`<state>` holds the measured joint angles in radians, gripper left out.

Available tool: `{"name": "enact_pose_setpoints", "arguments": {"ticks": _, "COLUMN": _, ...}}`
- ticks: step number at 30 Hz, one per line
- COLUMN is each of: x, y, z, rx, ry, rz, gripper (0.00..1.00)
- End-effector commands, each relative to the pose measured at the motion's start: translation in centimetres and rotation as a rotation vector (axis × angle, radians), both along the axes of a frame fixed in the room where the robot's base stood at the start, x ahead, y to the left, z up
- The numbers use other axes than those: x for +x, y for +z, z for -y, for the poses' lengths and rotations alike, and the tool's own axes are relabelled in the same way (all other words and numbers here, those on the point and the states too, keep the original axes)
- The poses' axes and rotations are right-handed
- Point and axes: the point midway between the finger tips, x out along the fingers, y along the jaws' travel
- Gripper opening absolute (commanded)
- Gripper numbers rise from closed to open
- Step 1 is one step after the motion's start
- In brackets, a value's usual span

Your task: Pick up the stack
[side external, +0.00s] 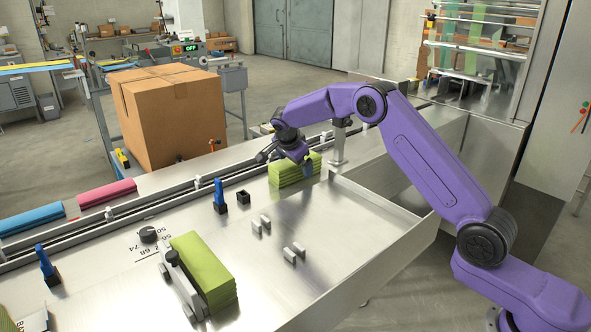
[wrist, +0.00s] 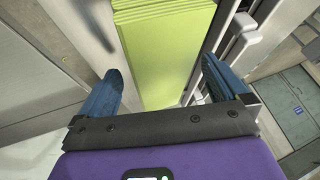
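A green stack of folded cloths (side external: 290,174) lies on the metal table, near the rail at the back. It also shows between my fingers in the wrist view (wrist: 165,45). My gripper (side external: 306,162) is at this stack, and its blue fingers (wrist: 158,85) stand apart on either side of it. A gap shows beside the fingers, so they do not look closed on the cloth. Exact contact is hidden. A second green stack (side external: 207,270) lies at the front left of the table, against a metal fixture (side external: 180,277).
A guide rail (side external: 150,205) runs along the table's back, with pink (side external: 107,194) and blue (side external: 32,219) bundles beyond it. Small metal blocks (side external: 262,224) and a blue-topped post (side external: 219,195) stand on the table. A raised metal edge (side external: 385,225) borders the right side.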

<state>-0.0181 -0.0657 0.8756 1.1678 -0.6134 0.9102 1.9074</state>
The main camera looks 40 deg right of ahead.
Motion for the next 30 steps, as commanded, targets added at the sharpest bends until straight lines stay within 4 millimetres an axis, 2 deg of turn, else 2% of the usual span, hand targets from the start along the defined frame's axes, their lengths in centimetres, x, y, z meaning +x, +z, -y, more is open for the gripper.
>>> {"name": "enact_pose_setpoints", "arguments": {"ticks": 1, "x": 0.0, "y": 0.0, "z": 0.0, "rx": 0.000, "ry": 0.000, "rz": 0.000, "gripper": 0.87}}
{"name": "enact_pose_setpoints", "arguments": {"ticks": 5, "x": 0.0, "y": 0.0, "z": 0.0, "rx": 0.000, "ry": 0.000, "rz": -0.001, "gripper": 0.45}}
{"name": "enact_pose_setpoints", "arguments": {"ticks": 19, "x": -0.1, "y": 0.2, "z": 0.0, "rx": -0.001, "ry": -0.001, "rz": -0.003, "gripper": 0.43}}
{"name": "enact_pose_setpoints", "arguments": {"ticks": 21, "x": 0.0, "y": 0.5, "z": 0.0, "rx": -0.001, "ry": -0.001, "rz": -0.002, "gripper": 0.30}}
{"name": "enact_pose_setpoints", "arguments": {"ticks": 22, "x": 0.0, "y": 0.7, "z": 0.0, "rx": -0.002, "ry": -0.002, "rz": -0.001, "gripper": 0.29}}
{"name": "enact_pose_setpoints", "arguments": {"ticks": 23, "x": 0.0, "y": 1.0, "z": 0.0, "rx": -0.002, "ry": -0.002, "rz": 0.000, "gripper": 0.23}}
{"name": "enact_pose_setpoints", "arguments": {"ticks": 28, "x": 0.0, "y": 3.2, "z": 0.0, "rx": 0.001, "ry": -0.002, "rz": 0.003, "gripper": 0.22}}
{"name": "enact_pose_setpoints", "arguments": {"ticks": 30, "x": -0.7, "y": 3.9, "z": -0.1, "rx": 0.000, "ry": 0.000, "rz": 0.000, "gripper": 0.22}}
